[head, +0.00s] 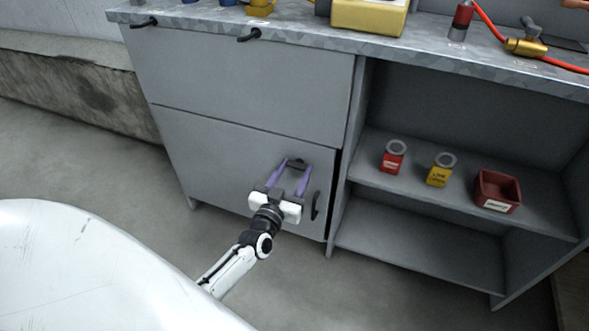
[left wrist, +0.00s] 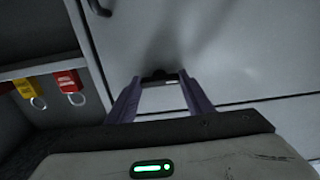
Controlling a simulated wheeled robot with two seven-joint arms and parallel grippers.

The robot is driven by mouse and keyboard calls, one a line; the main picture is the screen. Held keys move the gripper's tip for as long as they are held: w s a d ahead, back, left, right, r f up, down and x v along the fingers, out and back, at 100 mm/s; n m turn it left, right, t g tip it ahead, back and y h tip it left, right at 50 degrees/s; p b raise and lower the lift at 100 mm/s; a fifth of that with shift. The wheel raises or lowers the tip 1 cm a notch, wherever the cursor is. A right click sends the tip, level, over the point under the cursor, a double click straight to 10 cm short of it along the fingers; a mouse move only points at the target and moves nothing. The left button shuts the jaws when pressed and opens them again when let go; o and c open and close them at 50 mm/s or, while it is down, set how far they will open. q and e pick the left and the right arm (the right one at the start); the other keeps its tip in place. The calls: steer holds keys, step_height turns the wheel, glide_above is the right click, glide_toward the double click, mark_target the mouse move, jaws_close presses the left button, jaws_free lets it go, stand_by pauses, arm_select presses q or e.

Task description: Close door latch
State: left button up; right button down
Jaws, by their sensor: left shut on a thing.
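The grey lower cabinet door (head: 205,160) is nearly flush with the front, with a dark gap along its right edge. A dark curved handle (head: 316,207) is on the door near that edge; it also shows at the top left of the left wrist view (left wrist: 101,8). My right gripper is out of view.
The worktop (head: 300,38) above carries tools and a red hose. A white rounded body (head: 90,275) fills the lower left.

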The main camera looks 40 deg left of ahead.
arm_select(q)
steer(key=o, duration=1.1)
steer(key=shift+c, duration=0.2)
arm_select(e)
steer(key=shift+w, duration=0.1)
arm_select(q)
steer(key=shift+s+d, duration=0.1)
steer(key=shift+s, duration=0.15)
steer(key=p+v, duration=0.2)
steer(key=v, duration=0.8)
steer(key=shift+p, duration=0.4)
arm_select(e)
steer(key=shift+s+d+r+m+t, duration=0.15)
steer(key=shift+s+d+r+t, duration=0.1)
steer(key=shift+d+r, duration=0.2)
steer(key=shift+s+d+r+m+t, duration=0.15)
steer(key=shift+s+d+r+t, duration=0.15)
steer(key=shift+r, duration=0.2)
arm_select(q)
steer(key=shift+w, duration=0.15)
